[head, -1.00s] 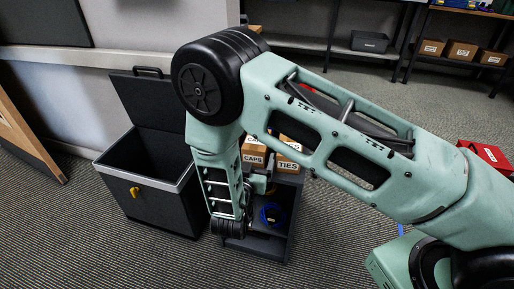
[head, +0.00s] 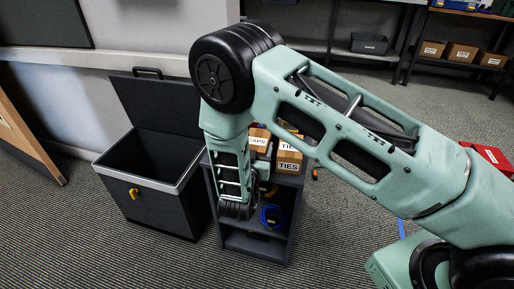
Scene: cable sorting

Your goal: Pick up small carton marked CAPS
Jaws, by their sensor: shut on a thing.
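The small brown carton marked CAPS (head: 258,141) is just right of my forearm, its left part hidden behind the arm. My gripper (head: 264,166) is mostly hidden by my own wrist; it is shut on the CAPS carton and holds it raised above the top of the dark shelf unit. A carton marked TIES (head: 289,166) stands on that unit, just right of the CAPS carton. Whether the two cartons touch cannot be told.
The dark shelf unit (head: 286,216) holds a blue cable coil (head: 272,215) on a lower shelf. An open dark bin (head: 160,205) with a raised lid stands to the left. A red box (head: 490,158) is at far right. Floor in front is free.

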